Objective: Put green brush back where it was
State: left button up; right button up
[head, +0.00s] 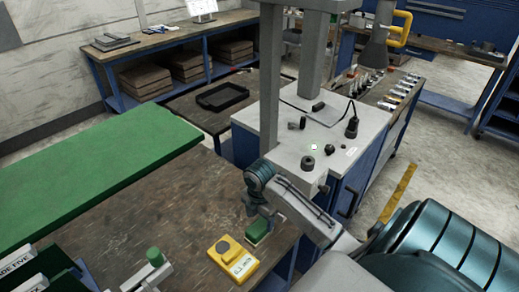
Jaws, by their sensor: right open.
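A green block-shaped thing (257,232), which looks like the green brush, lies on the brown worktable (185,205) near its right edge. My right gripper (259,213) is just above it, pointing down, with its jaws open. Its fingers are small and dark here, and I cannot tell whether they touch the green thing or reach around it. The gripper hides part of the top of the green thing. My left gripper is not in view.
A yellow device (232,260) with a round dark top is close left of the green thing. A grey fixture with a green top (154,257) stands further left. A grey-topped cabinet (290,150) with a post is behind. A green mat (95,185) covers the table's far left.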

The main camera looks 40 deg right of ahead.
aim_at(260, 226)
notch_tip(260, 226, up, 5)
jog(key=shift+r+p, duration=0.15)
jog(key=shift+p, duration=0.3)
